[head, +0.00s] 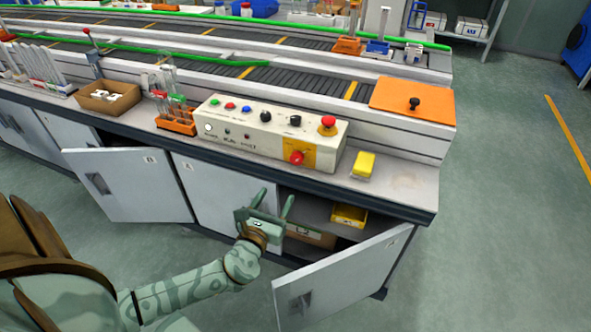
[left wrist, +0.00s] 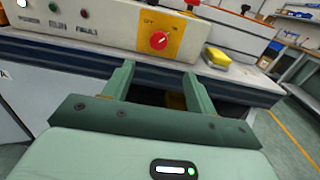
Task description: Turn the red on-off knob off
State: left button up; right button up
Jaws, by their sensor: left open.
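The red on-off knob (head: 297,157) sits on a yellow plate at the lower right of the front of the cream control box (head: 226,135). In the left wrist view the knob (left wrist: 159,40) is ahead of the fingers, a little above the gap between their tips. My left gripper (head: 274,200) is open and empty, below and in front of the box, near the bench front, apart from the knob. It also shows in the left wrist view (left wrist: 158,72). My right gripper is not in view.
A red mushroom button (head: 328,123) tops the box. A yellow block (head: 364,165) lies right of it. Orange tube racks (head: 176,118) stand left. Cabinet doors (head: 345,275) hang open below the bench, with a yellow bin (head: 349,215) inside. Floor at right is clear.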

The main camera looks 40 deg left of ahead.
aim_at(295, 161)
pick_arm(q)
jog(key=b+x, duration=0.1)
jog(key=x, duration=0.5)
jog(key=b+x, duration=0.1)
jog(key=x, duration=0.6)
jog(key=shift+a+f+b, duration=0.1)
jog(key=shift+f+b, duration=0.15)
jog(key=shift+b, duration=0.15)
jog(key=shift+w+a+r, duration=0.1)
jog(key=shift+w, duration=0.3)
jog(key=c, duration=1)
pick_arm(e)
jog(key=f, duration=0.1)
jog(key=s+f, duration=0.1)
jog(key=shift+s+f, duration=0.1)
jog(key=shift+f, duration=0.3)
